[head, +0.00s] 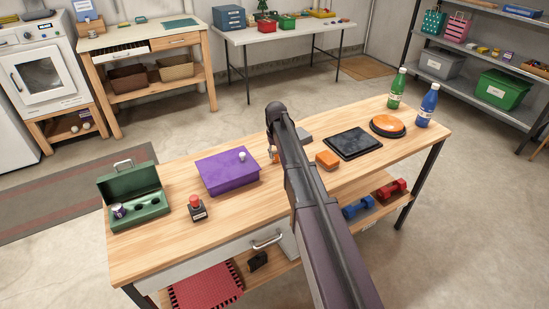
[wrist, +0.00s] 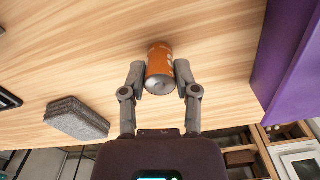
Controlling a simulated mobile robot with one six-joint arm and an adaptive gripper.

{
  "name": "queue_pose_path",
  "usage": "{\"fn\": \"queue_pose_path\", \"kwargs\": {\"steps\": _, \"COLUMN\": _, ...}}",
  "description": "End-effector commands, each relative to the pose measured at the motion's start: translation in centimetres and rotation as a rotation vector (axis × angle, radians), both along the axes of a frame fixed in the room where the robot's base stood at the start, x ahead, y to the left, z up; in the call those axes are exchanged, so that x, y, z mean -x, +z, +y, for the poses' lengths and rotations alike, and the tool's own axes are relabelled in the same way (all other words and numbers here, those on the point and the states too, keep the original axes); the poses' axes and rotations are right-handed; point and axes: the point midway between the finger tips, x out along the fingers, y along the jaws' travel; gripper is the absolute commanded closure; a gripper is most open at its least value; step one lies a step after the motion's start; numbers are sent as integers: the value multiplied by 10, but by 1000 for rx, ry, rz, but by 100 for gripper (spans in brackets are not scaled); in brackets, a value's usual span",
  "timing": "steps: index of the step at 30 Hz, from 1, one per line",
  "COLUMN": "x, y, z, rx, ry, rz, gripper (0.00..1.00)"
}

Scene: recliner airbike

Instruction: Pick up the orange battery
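The orange battery (wrist: 160,62) is a small cylinder with an orange side, white lettering and a grey metal end. My gripper (wrist: 160,75) has one finger on each side of it, and both pads appear to touch it. Whether the battery rests on the wooden workbench (wrist: 60,60) or is slightly lifted, I cannot tell. In the head view my arm covers most of this spot. Only a small orange part of the battery (head: 275,158) shows beside my gripper (head: 272,150), to the right of the purple box.
The purple box (head: 228,174) stands close left of my gripper. A grey block (head: 304,136), an orange block (head: 328,160), a black tablet-like plate (head: 353,143) and an orange disc (head: 388,125) lie to the right. A green toolbox (head: 138,205) and red button (head: 197,208) stand left.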

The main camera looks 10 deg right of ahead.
Motion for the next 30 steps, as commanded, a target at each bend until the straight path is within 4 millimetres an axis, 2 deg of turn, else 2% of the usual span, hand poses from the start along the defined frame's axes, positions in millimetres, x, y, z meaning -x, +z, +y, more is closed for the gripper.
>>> {"fn": "queue_pose_path", "kwargs": {"steps": 1, "x": 0, "y": 0, "z": 0, "rx": 0, "ry": 0, "rz": 0, "gripper": 92}}
{"fn": "queue_pose_path", "kwargs": {"steps": 2, "x": 0, "y": 0, "z": 0, "rx": 0, "ry": 0, "rz": 0, "gripper": 100}}
{"fn": "queue_pose_path", "kwargs": {"steps": 17, "x": 0, "y": 3, "z": 0, "rx": 0, "ry": 1, "rz": 0, "gripper": 100}}
{"fn": "queue_pose_path", "kwargs": {"steps": 30, "x": 0, "y": 30, "z": 1, "rx": 0, "ry": 1, "rz": 0, "gripper": 100}}
